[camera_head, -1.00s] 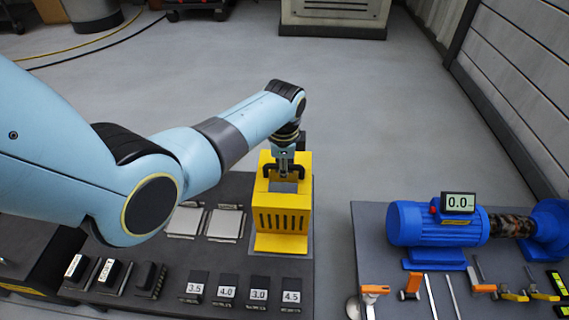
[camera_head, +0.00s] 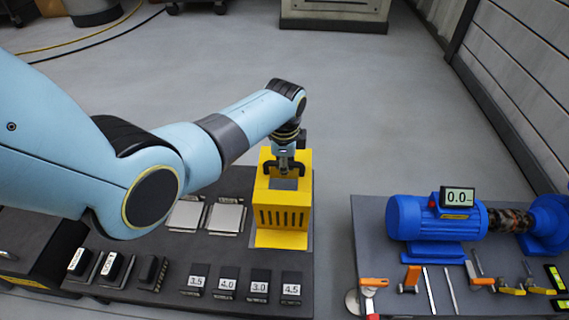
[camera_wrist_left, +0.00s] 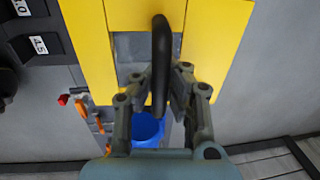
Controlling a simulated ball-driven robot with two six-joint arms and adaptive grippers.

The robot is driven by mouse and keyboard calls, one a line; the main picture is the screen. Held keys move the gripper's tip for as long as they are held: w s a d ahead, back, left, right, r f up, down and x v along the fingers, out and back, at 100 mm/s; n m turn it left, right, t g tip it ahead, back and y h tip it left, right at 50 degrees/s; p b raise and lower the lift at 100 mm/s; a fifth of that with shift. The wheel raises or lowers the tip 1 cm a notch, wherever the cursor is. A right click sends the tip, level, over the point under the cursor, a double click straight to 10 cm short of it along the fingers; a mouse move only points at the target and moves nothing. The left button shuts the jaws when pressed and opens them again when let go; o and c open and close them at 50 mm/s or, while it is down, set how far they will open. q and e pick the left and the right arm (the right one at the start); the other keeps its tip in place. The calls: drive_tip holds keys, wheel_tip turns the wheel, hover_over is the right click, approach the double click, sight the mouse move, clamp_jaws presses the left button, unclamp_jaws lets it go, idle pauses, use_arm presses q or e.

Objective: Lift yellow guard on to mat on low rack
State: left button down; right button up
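The yellow guard (camera_head: 283,213) stands upright at the right end of the low dark rack (camera_head: 240,180), with slots in its front and a black handle on top. A strip of grey mat (camera_head: 309,241) shows beside its base; most of the mat is hidden. My left gripper (camera_head: 285,166) is at the guard's top. In the left wrist view, the left gripper's fingers (camera_wrist_left: 160,78) close in from both sides on the black handle (camera_wrist_left: 161,45), above the yellow guard (camera_wrist_left: 215,40). My right gripper is in neither view.
Two light plates (camera_head: 225,217) lie left of the guard, and several numbered dark blocks (camera_head: 227,284) line the rack's front. A blue motor (camera_head: 425,220) and hand tools lie on a separate bench at right, across a floor gap.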

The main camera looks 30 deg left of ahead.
use_arm(q)
drive_tip(key=shift+f, duration=0.35)
idle(0.3)
drive_tip(key=c, duration=2)
unclamp_jaws()
drive_tip(key=shift+c, duration=0.2)
drive_tip(key=o, duration=1.1)
